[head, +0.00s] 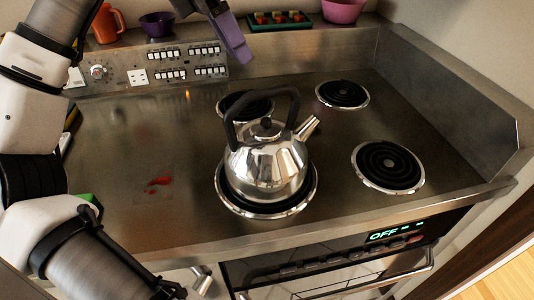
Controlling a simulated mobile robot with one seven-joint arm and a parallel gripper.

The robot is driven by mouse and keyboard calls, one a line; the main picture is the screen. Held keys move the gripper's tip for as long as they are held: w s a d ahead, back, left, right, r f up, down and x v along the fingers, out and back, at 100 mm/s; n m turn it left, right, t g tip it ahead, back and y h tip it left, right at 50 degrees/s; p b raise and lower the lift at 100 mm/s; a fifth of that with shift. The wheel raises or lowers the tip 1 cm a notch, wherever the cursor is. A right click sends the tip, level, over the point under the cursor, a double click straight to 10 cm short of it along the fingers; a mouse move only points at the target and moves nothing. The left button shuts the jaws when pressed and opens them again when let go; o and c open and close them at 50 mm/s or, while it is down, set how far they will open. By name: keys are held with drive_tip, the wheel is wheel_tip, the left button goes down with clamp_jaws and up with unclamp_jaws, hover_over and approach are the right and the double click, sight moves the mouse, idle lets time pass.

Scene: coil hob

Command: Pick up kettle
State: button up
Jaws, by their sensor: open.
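A shiny steel kettle (268,167) with a black arched handle (236,112) stands upright on the front-left coil burner (263,213). Its spout points up and to the right. My gripper (222,30), with purple fingers, shows only in part at the top edge, above and behind the kettle. It is open, apart from the kettle, and nothing shows held in it. The rest of the gripper is cut off by the picture's edge.
Other coil burners (388,166) at the right and back are bare. A purple bowl (157,24), an orange mug (108,23), a pink bowl (343,10) and a dark tray (275,20) stand on the back ledge. The steel top left of the kettle is mostly clear.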

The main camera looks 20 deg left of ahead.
drive_tip(key=x, duration=0.6)
drive_tip(key=shift+d+f, duration=0.15)
drive_tip(key=shift+d, duration=0.05)
drive_tip(key=p, duration=0.2)
hover_over(276, 133)
drive_tip(key=a, duration=0.2)
drive_tip(key=shift+w+d+f, duration=0.15)
drive_tip(key=shift+w+f, duration=0.05)
drive_tip(key=shift+f, duration=0.95)
drive_tip(key=shift+w+d+f, duration=0.1)
drive_tip(key=shift+w+f, duration=0.1)
drive_tip(key=shift+f, duration=1)
clamp_jaws()
drive_tip(key=shift+r, duration=0.1)
